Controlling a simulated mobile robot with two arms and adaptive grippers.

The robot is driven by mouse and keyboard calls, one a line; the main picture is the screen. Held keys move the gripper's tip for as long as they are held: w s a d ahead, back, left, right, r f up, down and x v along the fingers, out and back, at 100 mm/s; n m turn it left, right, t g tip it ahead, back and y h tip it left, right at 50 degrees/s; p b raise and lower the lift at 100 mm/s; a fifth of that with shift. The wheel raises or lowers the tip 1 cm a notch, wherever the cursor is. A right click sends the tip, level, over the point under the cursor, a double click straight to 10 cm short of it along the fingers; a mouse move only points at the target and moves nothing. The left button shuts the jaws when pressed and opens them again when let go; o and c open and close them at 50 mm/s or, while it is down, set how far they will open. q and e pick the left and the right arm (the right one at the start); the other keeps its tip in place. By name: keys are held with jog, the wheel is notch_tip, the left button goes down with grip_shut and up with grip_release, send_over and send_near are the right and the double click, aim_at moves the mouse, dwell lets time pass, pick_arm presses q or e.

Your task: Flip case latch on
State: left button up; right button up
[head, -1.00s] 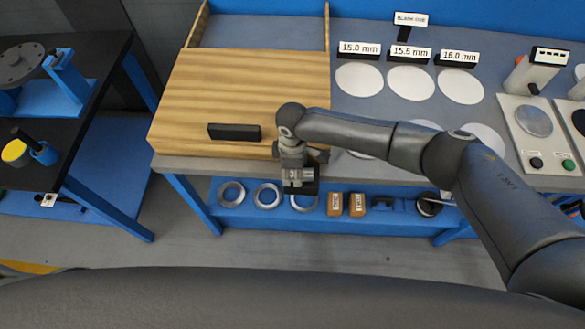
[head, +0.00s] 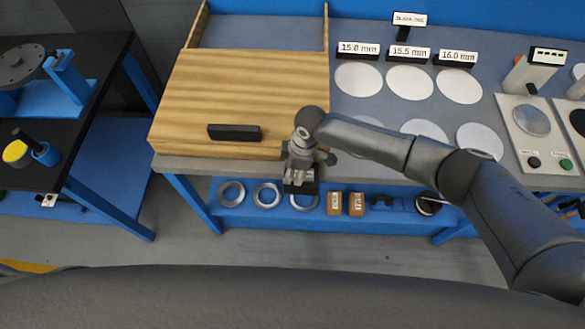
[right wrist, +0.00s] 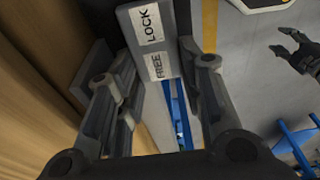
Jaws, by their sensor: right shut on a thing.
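The wooden case (head: 245,85) lies on the grey workbench with its lid shut and a black handle (head: 234,132) near its front edge. My right gripper (head: 300,178) is at the case's front right corner, over the bench edge. In the right wrist view, a grey latch plate (right wrist: 152,42) marked LOCK and FREE sits between the fingers of my right gripper (right wrist: 165,82), which are shut on it. The case's wood (right wrist: 40,70) is at left there. My left gripper (right wrist: 288,46) shows at the right edge of that view, open and empty.
A control panel (head: 530,120) is farther right. Rings (head: 267,195) and small brown boxes (head: 356,203) lie on the blue shelf below. A black table (head: 75,110) stands at left.

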aim_at(307, 175)
jog(key=shift+d+y, duration=0.2)
jog(key=shift+y, duration=0.4)
jog(key=shift+r, duration=0.15)
jog(key=o, duration=0.7)
jog(key=shift+o, duration=0.2)
jog(key=shift+r, duration=0.1)
jog(key=v, duration=1.1)
jog(key=shift+d+r, duration=0.35)
jog(key=shift+s, duration=0.1)
